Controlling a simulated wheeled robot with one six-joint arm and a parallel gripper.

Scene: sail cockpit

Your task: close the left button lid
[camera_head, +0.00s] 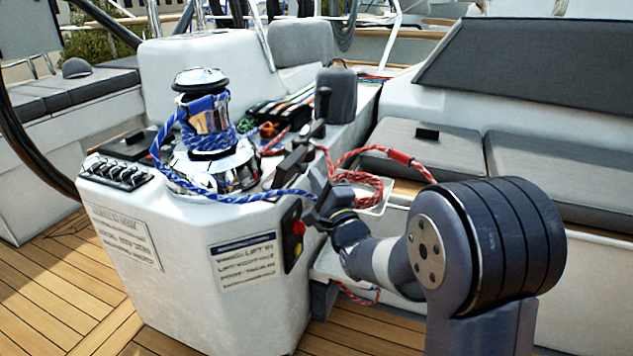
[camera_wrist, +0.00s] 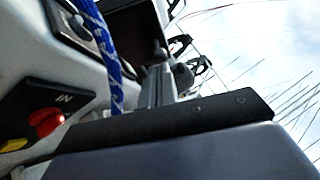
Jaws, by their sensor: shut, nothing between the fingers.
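My gripper (camera_head: 326,207) is shut and empty at the right edge of the white console, just above the button panel (camera_head: 292,238). In the wrist view a dark part of the gripper (camera_wrist: 165,122) fills the lower middle. The panel there shows a red button (camera_wrist: 46,122) beside the word IN, with part of a yellow one. Dark upright pieces (camera_head: 291,163) stand on the console top beside the winch. A dark flat fitting (camera_head: 128,143) lies left of the winch. I cannot tell which piece is the left button lid, or whether it is open.
A chrome winch (camera_head: 209,130) wrapped in blue rope (camera_head: 172,178) stands on the console. The rope runs across to near my gripper. A red rope (camera_head: 372,158) coils to the right, beside grey seat cushions (camera_head: 555,172). The teak floor (camera_head: 60,295) is clear at front left.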

